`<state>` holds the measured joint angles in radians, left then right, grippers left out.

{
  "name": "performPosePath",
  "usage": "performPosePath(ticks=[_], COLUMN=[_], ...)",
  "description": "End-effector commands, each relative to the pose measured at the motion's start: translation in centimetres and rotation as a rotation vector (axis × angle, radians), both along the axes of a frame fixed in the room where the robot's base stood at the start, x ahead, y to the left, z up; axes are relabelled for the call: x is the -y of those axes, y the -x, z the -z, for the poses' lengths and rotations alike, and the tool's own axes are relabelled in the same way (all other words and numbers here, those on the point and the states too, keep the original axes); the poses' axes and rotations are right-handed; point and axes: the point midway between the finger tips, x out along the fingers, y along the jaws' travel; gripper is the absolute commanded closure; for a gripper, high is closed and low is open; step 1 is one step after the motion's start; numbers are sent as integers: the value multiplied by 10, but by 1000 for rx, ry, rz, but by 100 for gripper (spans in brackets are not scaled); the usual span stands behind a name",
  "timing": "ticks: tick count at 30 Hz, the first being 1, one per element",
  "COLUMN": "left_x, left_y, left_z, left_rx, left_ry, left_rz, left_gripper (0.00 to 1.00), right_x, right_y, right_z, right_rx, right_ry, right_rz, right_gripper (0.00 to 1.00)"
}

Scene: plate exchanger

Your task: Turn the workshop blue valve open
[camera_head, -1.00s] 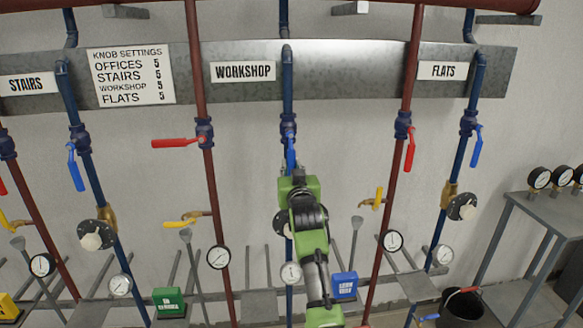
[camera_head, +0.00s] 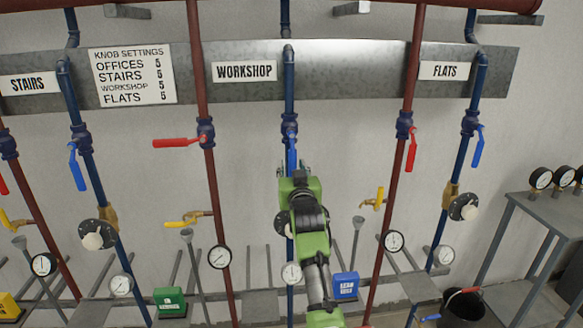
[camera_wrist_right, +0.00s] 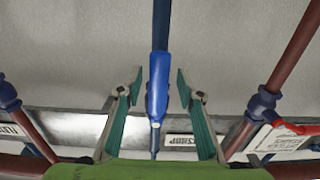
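The workshop blue valve has a blue handle (camera_head: 291,152) that hangs down along the blue pipe under the WORKSHOP sign (camera_head: 244,72). Its blue body (camera_head: 289,126) shows just above. My right gripper (camera_head: 294,172) is raised in front of the pipe at the handle's lower part. In the right wrist view the blue handle (camera_wrist_right: 158,85) lies between the two fingers of my right gripper (camera_wrist_right: 157,83). The fingers are open, with a gap on each side of the handle. The handle's lower end is partly hidden by my gripper in the head view. My left gripper is not in view.
A red-handled valve (camera_head: 178,142) on the red pipe to the left has its handle sideways. Another red handle (camera_head: 411,154) hangs down at the right. Yellow taps (camera_head: 378,198) and gauges (camera_head: 393,241) sit lower. Bare wall lies on both sides of the workshop pipe.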

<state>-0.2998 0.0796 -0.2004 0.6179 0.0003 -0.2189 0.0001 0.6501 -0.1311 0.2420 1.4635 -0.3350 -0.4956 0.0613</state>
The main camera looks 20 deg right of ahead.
Motion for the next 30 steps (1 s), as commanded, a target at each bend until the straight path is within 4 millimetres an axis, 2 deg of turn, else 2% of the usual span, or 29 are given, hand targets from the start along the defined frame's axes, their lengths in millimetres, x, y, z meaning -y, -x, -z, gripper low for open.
performPosePath(ticks=[9, 15, 30], left_x=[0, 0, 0], left_y=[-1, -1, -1], left_z=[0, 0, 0], left_rx=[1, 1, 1], left_ry=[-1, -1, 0], left_rz=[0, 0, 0], left_gripper=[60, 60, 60], right_x=[-13, -20, -21], right_y=[43, 62, 67], right_z=[1, 1, 0], right_rx=[0, 0, 0], right_ry=[-2, -2, -2], right_rz=[-1, -2, -2], right_gripper=[66, 66, 66])
